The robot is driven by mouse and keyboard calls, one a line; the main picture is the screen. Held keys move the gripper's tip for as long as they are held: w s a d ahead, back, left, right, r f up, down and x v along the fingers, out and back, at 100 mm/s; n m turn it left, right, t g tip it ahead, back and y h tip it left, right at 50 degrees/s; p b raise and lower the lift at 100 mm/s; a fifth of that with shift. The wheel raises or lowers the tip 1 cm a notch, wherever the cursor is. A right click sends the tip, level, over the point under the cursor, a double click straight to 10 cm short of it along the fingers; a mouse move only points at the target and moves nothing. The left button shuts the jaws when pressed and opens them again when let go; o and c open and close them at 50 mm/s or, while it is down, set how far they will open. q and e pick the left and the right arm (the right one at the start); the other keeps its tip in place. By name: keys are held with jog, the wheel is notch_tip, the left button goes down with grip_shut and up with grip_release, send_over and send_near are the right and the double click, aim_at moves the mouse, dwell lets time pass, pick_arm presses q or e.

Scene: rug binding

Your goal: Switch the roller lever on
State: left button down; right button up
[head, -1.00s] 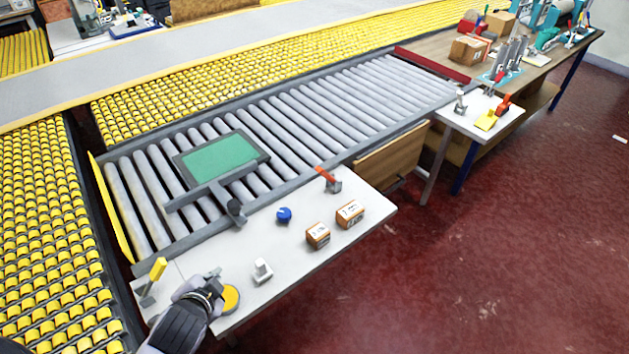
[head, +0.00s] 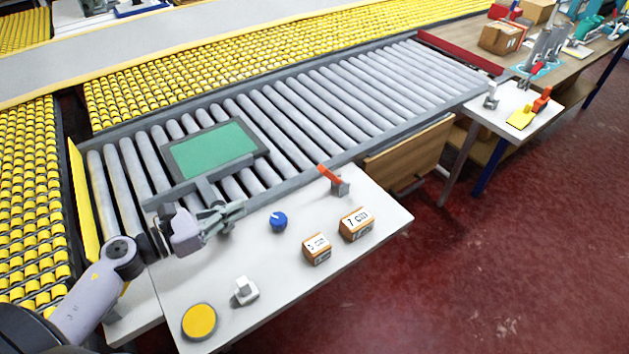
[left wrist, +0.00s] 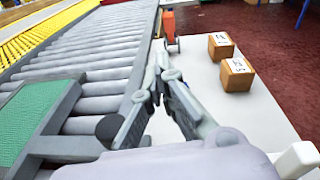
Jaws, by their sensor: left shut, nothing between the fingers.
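A lever with a red-orange handle (head: 330,175) on a small grey base stands at the back edge of the white table (head: 280,290), beside the rollers. Its handle slants up to the left in the head view. In the left wrist view the lever (left wrist: 168,24) shows just beyond my fingertips. My left gripper (head: 238,210) is shut and empty, above the table's back edge. It is apart from the lever, to its left, in the head view. The gripper (left wrist: 158,50) points toward the lever in the wrist view. My right gripper is not in view.
A blue knob (head: 279,221) sits between gripper and lever. Two labelled boxes (head: 317,249) (head: 356,224) stand in front of the lever. A white switch (head: 245,291) and a yellow button (head: 199,321) are nearer.

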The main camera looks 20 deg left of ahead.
pick_arm(q)
jog(key=shift+s+f+m+g, duration=0.2)
jog(key=shift+f+m+g, duration=0.3)
jog(key=shift+m, duration=0.3)
jog(key=shift+w+d, duration=0.1)
jog(key=p, duration=0.5)
send_near(331, 176)
jog(key=w+f, duration=0.1)
jog(key=w, duration=0.1)
jog(key=w+d+f, duration=0.1)
jog(key=w+f, duration=0.1)
jog(key=shift+w+f, duration=0.1)
jog(key=shift+w+d+f, duration=0.2)
jog(key=shift+w+d, duration=0.25)
jog(key=shift+w, duration=0.05)
